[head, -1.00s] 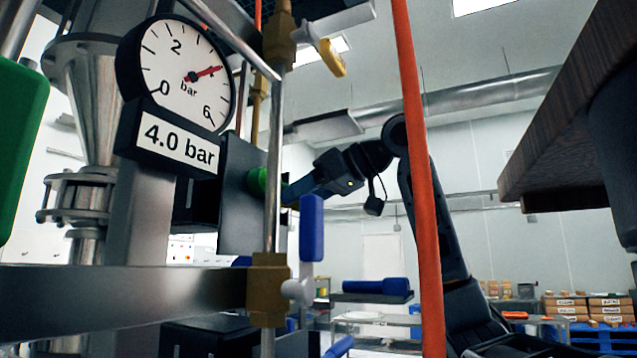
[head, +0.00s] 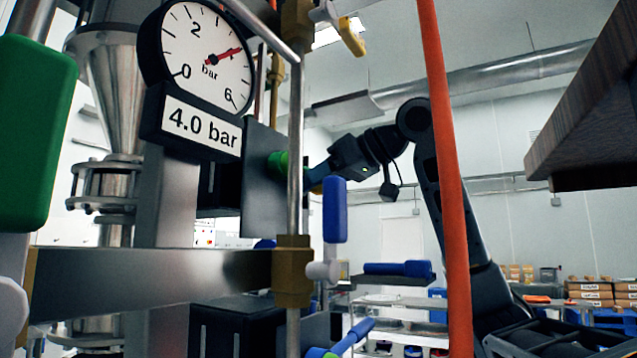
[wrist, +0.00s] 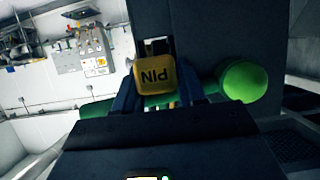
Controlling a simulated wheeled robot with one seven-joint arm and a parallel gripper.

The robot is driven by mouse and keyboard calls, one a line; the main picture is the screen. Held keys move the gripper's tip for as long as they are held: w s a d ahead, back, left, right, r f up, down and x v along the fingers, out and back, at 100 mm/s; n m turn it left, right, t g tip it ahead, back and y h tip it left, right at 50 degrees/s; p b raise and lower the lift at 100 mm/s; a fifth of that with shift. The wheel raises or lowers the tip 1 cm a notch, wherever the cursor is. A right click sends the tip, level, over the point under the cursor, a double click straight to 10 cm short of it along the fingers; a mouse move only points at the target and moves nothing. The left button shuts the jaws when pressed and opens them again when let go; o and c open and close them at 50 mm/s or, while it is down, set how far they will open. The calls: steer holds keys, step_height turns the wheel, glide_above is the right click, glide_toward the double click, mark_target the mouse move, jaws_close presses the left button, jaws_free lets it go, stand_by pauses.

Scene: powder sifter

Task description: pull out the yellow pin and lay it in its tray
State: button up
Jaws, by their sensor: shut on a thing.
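The yellow pin (wrist: 156,76), a block lettered PIN, is between the blue fingers of my gripper (wrist: 162,92) in the wrist view. My gripper is shut on it, close to a dark box (wrist: 205,30). A green bar with a round end (wrist: 243,81) lies right behind the pin. Whether the pin's shank is still in the box is hidden. In the head view my gripper (head: 312,180) is at the right side of the dark box (head: 262,190), beside a green part (head: 278,163). I cannot make out the pin's tray for certain.
An orange-red upright pipe (head: 447,180) crosses in front of my arm. A steel pipe with a blue-handled valve (head: 334,210) stands near my gripper. A wooden top (head: 590,100) juts in at upper right. The gauge (head: 207,58) is at left.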

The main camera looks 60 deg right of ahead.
steer(key=shift+s+a, duration=0.15)
steer(key=shift+s, duration=2.2)
steer(key=shift+s+a, duration=0.1)
steer(key=shift+s, duration=2.2)
steer(key=shift+s+a+p, duration=0.15)
steer(key=shift+s+p, duration=0.25)
steer(key=shift+s, duration=2.45)
